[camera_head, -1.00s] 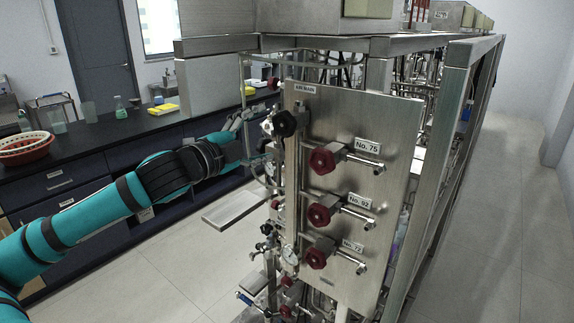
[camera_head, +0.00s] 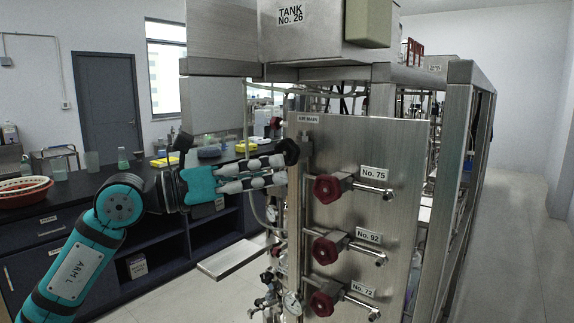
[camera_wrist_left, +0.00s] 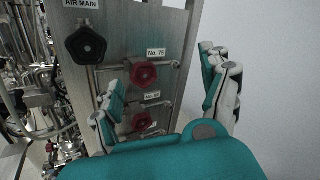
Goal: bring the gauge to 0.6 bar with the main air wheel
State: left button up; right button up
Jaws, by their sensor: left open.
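The main air wheel (camera_head: 291,151) is a black knob under the "AIR MAIN" label at the panel's upper left corner. It also shows in the left wrist view (camera_wrist_left: 86,46), up and left of the fingers. The gauge (camera_head: 292,303) is a small round white dial low on the panel's left edge; its reading is too small to tell. My left gripper (camera_head: 281,170) is open, with its fingertips close to the wheel and slightly below it in the head view. In the left wrist view the spread fingers (camera_wrist_left: 162,68) hold nothing. My right gripper is not in view.
Red wheels No. 75 (camera_head: 327,188), No. 92 (camera_head: 326,250) and No. 72 (camera_head: 322,303) stick out of the steel panel (camera_head: 400,150). Pipes run along its left edge. A dark lab bench (camera_head: 60,205) with glassware stands behind my left arm. Floor at right is clear.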

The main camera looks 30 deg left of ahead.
aim_at(284, 150)
pick_arm(q)
jog(key=s+a+r+n+t+y+b, duration=0.1)
jog(key=s+a+r+t+y+b, duration=0.15)
jog(key=a+y, duration=0.5)
jog(key=shift+y, duration=0.75)
jog(key=w+d+p, duration=0.1)
jog(key=w+p, duration=0.3)
jog(key=w, duration=0.1)
jog(key=w+p, duration=0.4)
jog(key=w, duration=0.1)
jog(key=w+d+p, duration=0.1)
jog(key=w+p, duration=0.3)
jog(key=w, duration=0.1)
jog(key=shift+w+d+f, duration=0.25)
jog(key=shift+d+f, duration=0.1)
jog(key=shift+w+d+f, duration=0.1)
jog(key=shift+w+f, duration=0.1)
jog(key=shift+w, duration=0.35)
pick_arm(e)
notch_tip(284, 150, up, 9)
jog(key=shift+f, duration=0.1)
